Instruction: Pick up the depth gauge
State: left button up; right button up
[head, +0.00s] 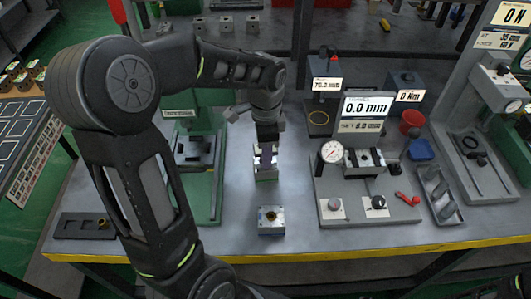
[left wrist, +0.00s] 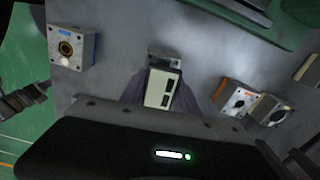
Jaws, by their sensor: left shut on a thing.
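My left gripper (head: 265,157) points down over the middle of the table, behind the near valve block (head: 272,220). It is shut on a small pale piece with two dark windows, apparently the depth gauge (left wrist: 160,88), which shows between the fingers in the left wrist view. In the head view the fingers mostly hide it. A small grey block (left wrist: 165,58) shows just beyond it. I cannot tell whether the held piece touches what is below. My right gripper is not in view.
To the right stands a grey fixture with a round dial (head: 331,152) and a 0.0 mm display (head: 366,107). A green machine (head: 194,150) stands left of the gripper. The front table strip is mostly clear.

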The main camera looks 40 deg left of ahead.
pick_arm(q)
grip_shut()
jog(key=shift+r, duration=0.1)
notch_tip(320, 180, up, 10)
jog(key=shift+f, duration=0.1)
dwell(0.5)
dwell(0.4)
